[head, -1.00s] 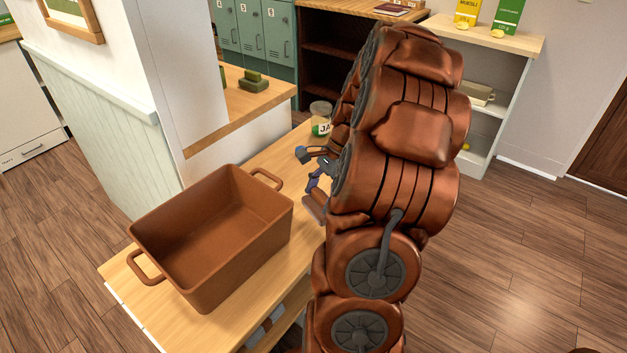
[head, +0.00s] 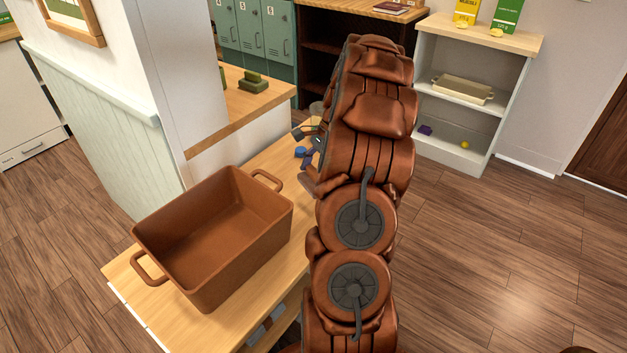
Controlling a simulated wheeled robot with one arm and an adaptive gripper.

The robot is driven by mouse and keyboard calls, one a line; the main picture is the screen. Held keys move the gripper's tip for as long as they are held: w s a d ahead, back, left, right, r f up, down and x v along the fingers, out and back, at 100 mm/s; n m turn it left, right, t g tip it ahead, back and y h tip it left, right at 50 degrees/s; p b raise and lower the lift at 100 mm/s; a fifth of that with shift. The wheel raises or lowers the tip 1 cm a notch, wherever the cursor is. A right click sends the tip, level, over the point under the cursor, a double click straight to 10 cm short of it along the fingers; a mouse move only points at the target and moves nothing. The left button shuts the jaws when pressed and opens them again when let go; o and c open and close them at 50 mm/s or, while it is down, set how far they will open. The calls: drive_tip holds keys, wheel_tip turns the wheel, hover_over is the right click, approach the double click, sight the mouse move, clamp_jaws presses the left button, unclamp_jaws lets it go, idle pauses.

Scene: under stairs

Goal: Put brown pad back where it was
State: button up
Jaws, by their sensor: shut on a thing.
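My gripper (head: 305,150) is over the wooden bench top, beyond the brown bin, and my arm hides much of it. Its blue and dark finger parts show at the arm's left edge. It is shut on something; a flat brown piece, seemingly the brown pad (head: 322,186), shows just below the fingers. My arm covers most of it, so its contact with the fingers or bench is unclear. The brown bin (head: 212,235) with two loop handles stands on the bench (head: 125,272) and looks empty.
A jar (head: 316,108) stands behind my gripper, mostly hidden. Green blocks (head: 252,82) sit on a wooden ledge. A white shelf (head: 450,152) at the right holds a cream tray (head: 463,89), a purple block (head: 425,130) and a yellow ball (head: 465,145).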

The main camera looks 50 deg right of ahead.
sight(313, 181)
drive_tip(key=shift+w+d, duration=0.1)
drive_tip(key=shift+f+p, duration=0.4)
drive_tip(key=shift+f, duration=1.4)
drive_tip(key=shift+f, duration=0.15)
drive_tip(key=o, duration=1.3)
drive_tip(key=b+v, duration=0.1)
drive_tip(key=v, duration=1.1)
drive_tip(key=shift+b, duration=0.4)
